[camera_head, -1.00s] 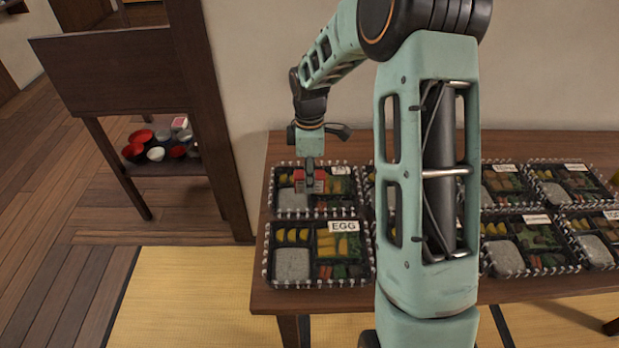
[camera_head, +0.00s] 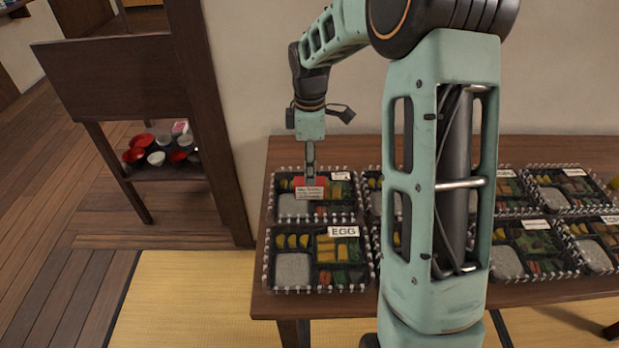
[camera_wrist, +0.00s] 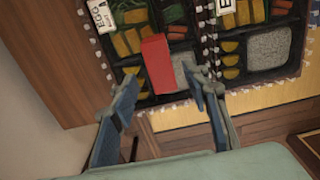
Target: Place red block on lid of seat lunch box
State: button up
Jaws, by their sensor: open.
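The red block (camera_head: 310,187) rests on the back-left lunch box (camera_head: 345,211), whose lid looks clear with food and a grey rice patch showing through. A small label shows on the block's front in the head view. In the wrist view the red block (camera_wrist: 157,64) lies across the dividers, partly beside the grey patch. My gripper (camera_head: 310,173) is above the block in the head view. In the wrist view my gripper (camera_wrist: 158,88) is open, its two fingers apart, with the block beyond and between the tips. Whether the fingers still touch the block cannot be told.
A lunch box labelled EGG (camera_head: 293,268) stands in front. More lunch boxes (camera_head: 505,258) stand to the right, partly hidden by my arm. The table (camera_head: 400,303) stands against a wall. A shelf with red and white bowls (camera_head: 156,158) is at the left.

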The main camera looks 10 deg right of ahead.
notch_tip(320, 180, up, 6)
jog(key=shift+f, duration=0.15)
jog(key=shift+w, duration=0.1)
dwell(0.4)
